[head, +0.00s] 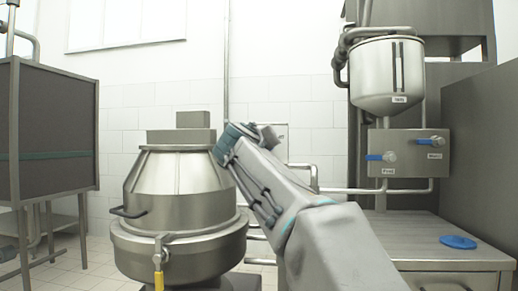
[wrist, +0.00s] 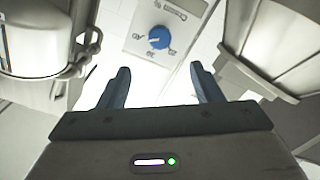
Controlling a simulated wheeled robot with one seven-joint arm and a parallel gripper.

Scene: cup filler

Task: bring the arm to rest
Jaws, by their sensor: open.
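My gripper (wrist: 160,82) is open and empty, with its two dark blue fingers spread apart in the wrist view. Beyond the fingertips is a pale control panel (wrist: 186,14) with a blue dial knob (wrist: 158,38) and lettering that appears upside down. The fingers are apart from the knob in the picture; the exact gap is hard to judge. In the head view my arm reaches up and forward from the lower right, and its end (head: 248,134) is raised in front of the wall panel (head: 281,140), hiding much of it.
A large steel vat (head: 178,190) stands close left of the arm's end. To the right are a hanging steel tank (head: 387,80), a valve box (head: 408,153) with blue handles, and a steel counter (head: 425,230) bearing a blue disc (head: 458,242). A dark cabinet (head: 50,130) stands far left.

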